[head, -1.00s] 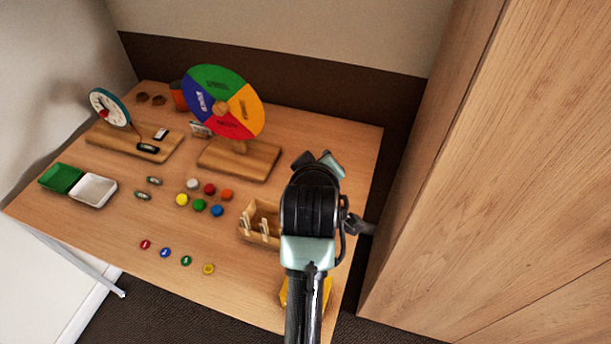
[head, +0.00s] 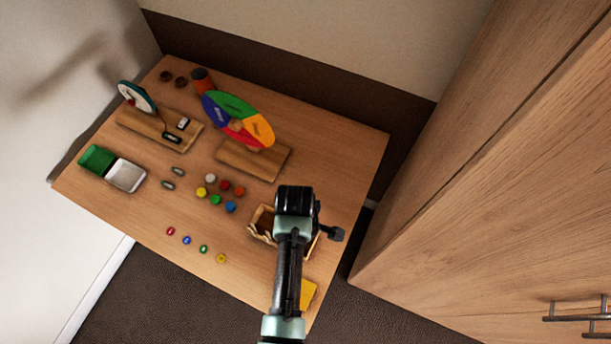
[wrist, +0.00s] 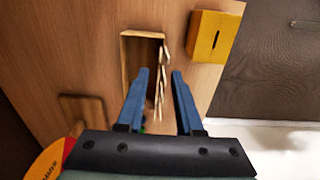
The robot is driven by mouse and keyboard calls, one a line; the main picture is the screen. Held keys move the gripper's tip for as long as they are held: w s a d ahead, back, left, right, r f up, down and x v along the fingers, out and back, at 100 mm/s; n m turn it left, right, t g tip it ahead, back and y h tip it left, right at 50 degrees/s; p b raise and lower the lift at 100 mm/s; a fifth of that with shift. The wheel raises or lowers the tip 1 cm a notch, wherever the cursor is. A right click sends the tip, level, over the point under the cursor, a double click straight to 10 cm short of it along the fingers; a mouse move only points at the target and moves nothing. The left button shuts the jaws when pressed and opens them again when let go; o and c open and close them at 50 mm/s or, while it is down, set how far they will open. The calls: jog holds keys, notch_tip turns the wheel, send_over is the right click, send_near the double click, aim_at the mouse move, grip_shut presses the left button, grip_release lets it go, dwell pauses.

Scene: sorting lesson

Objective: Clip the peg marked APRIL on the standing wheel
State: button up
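The standing wheel (head: 228,107), with green, orange, red and blue sectors, stands upright on a wooden base (head: 232,156) at the back of the table; its edge shows at the lower left of the wrist view (wrist: 45,165). An open wooden box (head: 262,217) holds several pale wooden pegs (head: 262,236) along one side. In the wrist view the pegs (wrist: 161,82) stand in a row at the box's edge (wrist: 126,62). No marking on them is readable. My gripper (wrist: 161,72) is open and empty, its blue fingers on either side of the peg row in the picture; I cannot tell its height.
A yellow slotted box (wrist: 208,45) stands beside the peg box. Several coloured discs (head: 215,199) lie mid-table. A clock on a stand (head: 137,97) and a green and white tray pair (head: 125,175) are at the left. A tall wooden cabinet (head: 480,180) stands close on the right.

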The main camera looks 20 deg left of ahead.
jog(key=shift+s+f+b, duration=0.55)
jog(key=shift+s+b, duration=0.05)
jog(key=shift+b, duration=0.2)
jog(key=f+b, duration=0.3)
jog(key=shift+w, duration=0.2)
jog(key=shift+s+f+b, duration=0.1)
jog(key=shift+f+b, duration=0.35)
jog(key=shift+f, duration=0.2)
jog(key=shift+f+b, duration=0.3)
jog(key=shift+f, duration=0.4)
grip_shut()
jog(key=shift+r, duration=0.2)
